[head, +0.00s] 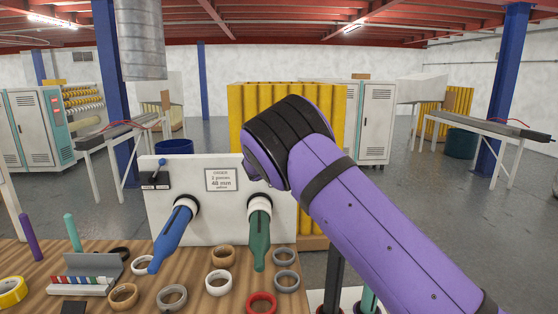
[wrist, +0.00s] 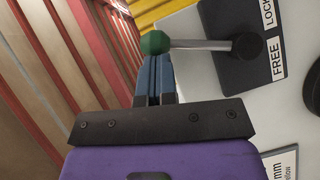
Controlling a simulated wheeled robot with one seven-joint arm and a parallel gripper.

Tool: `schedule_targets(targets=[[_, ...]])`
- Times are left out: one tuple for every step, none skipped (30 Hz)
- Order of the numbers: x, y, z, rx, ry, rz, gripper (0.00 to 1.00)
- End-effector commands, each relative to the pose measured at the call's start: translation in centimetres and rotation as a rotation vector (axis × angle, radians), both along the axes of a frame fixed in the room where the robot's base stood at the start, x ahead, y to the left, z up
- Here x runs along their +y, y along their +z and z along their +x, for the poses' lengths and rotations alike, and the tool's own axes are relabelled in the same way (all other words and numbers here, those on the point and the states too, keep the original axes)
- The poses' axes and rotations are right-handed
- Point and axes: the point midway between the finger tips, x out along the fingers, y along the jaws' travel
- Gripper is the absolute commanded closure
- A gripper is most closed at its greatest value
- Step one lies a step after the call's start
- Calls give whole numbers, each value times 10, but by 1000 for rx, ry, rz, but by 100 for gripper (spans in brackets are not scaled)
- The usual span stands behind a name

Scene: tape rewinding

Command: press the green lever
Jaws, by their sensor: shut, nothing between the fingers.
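The green lever shows in the wrist view as a green ball knob (wrist: 155,43) on a grey rod. The rod runs from a black pivot on a dark plate (wrist: 235,75) with FREE and LOCK labels. My gripper (wrist: 155,60) is shut and empty, its blue fingers together, with the tips right at the knob. I cannot tell whether they touch it. In the head view my purple arm hides the green lever and my fingers. The white panel (head: 225,228) there carries a similar blue-knobbed lever (head: 160,161) at its upper left.
Below on the panel hang a blue handle (head: 172,238) and a green handle (head: 259,240). The wooden table (head: 195,262) in front holds several tape rolls and a tray-like stand (head: 85,270). A yellow corrugated block (head: 240,105) stands behind the panel.

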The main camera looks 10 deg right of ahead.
Motion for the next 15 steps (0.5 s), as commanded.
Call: schedule_targets(targets=[[-4, 1, 0, -1, -1, 32, 100], [-6, 0, 0, -2, -1, 52, 100], [-7, 0, 0, -1, -1, 75, 100], [-9, 0, 0, -2, -1, 93, 100], [-10, 0, 0, -3, -1, 109, 100], [-11, 0, 0, -5, -1, 128, 100], [-12, -1, 0, -5, 0, 140, 100], [-13, -1, 0, -5, 0, 151, 100], [-14, -1, 0, -5, 0, 166, 100], [-15, -2, 0, -6, -1, 175, 100], [-16, -2, 0, -6, -1, 184, 100], [-17, -2, 0, -6, -1, 193, 100], [-17, -2, 0, -6, -1, 199, 100], [-17, -3, 0, -6, 0, 204, 100], [-18, -3, 0, -6, 0, 209, 100]])
